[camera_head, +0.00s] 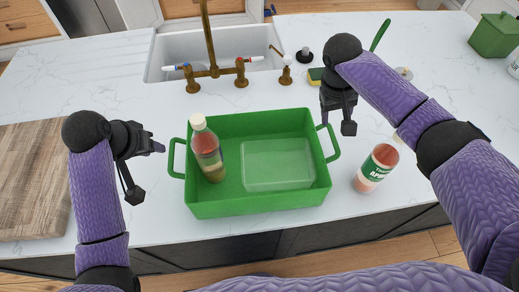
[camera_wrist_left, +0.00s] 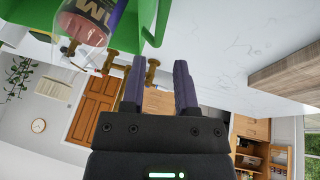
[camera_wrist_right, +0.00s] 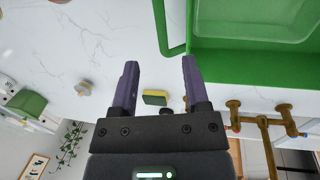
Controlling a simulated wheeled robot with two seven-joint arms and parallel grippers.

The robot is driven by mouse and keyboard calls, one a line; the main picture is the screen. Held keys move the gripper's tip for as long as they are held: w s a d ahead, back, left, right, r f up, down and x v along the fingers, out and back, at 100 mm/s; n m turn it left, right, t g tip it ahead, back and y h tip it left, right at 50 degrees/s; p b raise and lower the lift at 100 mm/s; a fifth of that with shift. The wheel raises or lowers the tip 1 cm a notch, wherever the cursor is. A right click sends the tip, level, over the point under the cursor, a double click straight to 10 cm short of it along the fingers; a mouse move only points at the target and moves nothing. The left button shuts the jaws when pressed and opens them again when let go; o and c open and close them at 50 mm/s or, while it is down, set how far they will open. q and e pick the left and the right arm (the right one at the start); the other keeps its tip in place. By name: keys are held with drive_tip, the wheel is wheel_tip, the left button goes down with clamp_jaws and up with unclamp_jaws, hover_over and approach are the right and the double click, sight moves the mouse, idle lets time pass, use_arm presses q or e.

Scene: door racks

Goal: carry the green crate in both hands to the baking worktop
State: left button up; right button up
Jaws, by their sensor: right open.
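The green crate (camera_head: 262,205) stands on the white marble counter in front of the sink. It holds a white-capped bottle (camera_head: 208,155) and a clear, flat container (camera_head: 278,165). My left gripper (camera_head: 146,171) is open and empty, left of the crate's left handle (camera_head: 172,158) and apart from it. The crate's edge shows in the left wrist view (camera_wrist_left: 150,22). My right gripper (camera_head: 337,121) is open beside the right handle (camera_head: 335,150). In the right wrist view that handle (camera_wrist_right: 166,35) lies beyond the open fingers (camera_wrist_right: 158,78). I cannot tell which surface is the baking worktop.
A wooden board (camera_head: 35,180) lies at the left. Behind are the sink (camera_head: 168,62), the brass tap (camera_head: 212,60) and a sponge (camera_head: 315,76). A green canister (camera_head: 494,36) stands back right.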

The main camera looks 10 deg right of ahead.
sight(170, 156)
use_arm(q)
drive_tip(key=x, duration=0.9)
drive_tip(key=shift+f, duration=0.4)
use_arm(e)
drive_tip(key=f, duration=0.3)
drive_tip(key=d+f, duration=0.1)
drive_tip(key=f, duration=0.5)
drive_tip(key=shift+s+d+f, duration=0.2)
drive_tip(key=shift+d+f, duration=0.1)
drive_tip(key=shift+d, duration=0.1)
use_arm(q)
clamp_jaws()
use_arm(e)
drive_tip(key=c, duration=0.6)
clamp_jaws()
